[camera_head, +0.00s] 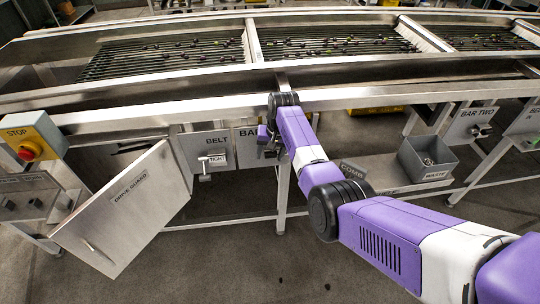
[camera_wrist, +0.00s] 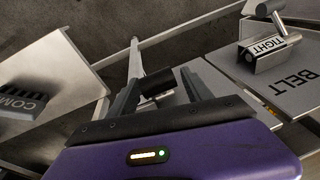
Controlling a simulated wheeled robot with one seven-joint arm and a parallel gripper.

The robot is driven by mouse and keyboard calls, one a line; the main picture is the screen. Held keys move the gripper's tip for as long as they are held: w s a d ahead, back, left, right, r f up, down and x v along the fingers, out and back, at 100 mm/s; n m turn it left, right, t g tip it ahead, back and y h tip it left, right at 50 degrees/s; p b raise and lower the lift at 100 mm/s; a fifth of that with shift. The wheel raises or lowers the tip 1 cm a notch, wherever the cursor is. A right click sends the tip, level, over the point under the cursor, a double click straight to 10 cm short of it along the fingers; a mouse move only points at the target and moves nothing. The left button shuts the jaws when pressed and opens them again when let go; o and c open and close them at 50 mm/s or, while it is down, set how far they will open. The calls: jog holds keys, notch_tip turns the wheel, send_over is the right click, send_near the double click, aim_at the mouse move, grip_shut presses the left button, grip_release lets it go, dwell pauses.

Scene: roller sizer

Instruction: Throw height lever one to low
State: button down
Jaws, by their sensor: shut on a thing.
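The panel partly labelled "BA" (camera_head: 249,133) hangs under the sizer's front rail, and my arm covers the rest of its label. My gripper (camera_head: 268,147) is in front of this panel. In the wrist view, my gripper (camera_wrist: 157,88) has its two fingers on either side of a dark handle (camera_wrist: 155,81), shut on it. The handle appears to be the height lever on this panel. Its label and exact position are hidden by the fingers and arm.
Left of it is the BELT panel (camera_head: 208,152) with a lever marked TIGHT (camera_head: 205,176). The drive guard door (camera_head: 122,208) hangs open. A red stop button (camera_head: 28,152) is far left. The grey waste bin (camera_head: 427,159) and BAR TWO panel (camera_head: 472,127) are right.

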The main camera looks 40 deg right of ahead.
jog(key=shift+d, duration=0.1)
dwell(0.4)
jog(key=shift+c, duration=2.3)
grip_release()
jog(key=shift+v, duration=3.9)
jog(key=shift+w, duration=0.1)
